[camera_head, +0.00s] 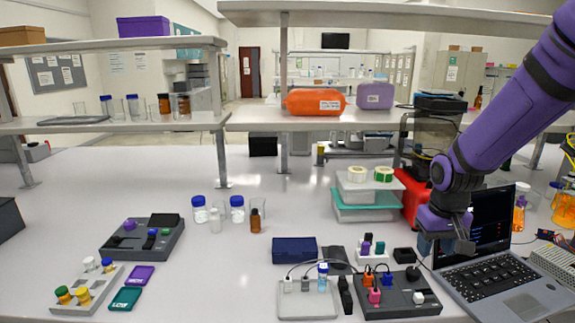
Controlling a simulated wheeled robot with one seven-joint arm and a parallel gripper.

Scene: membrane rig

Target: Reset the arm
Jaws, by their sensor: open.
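My purple arm comes in from the upper right. My gripper (440,246) hangs at its end, pointing down, above the bench between the black device with plugs and the laptop. Its jaws are small in this view and partly hidden by the wrist; nothing shows held in them. The open laptop (505,278) stands right beside and behind the gripper, and the wrist covers part of its screen edge.
A black device (402,300) with coloured plugs and a pale tray (308,304) with cabled vials stand left of the gripper. Stacked boxes (366,212) and a red case (413,197) are behind. A grey rack (85,291) and dark station (140,240) stand left.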

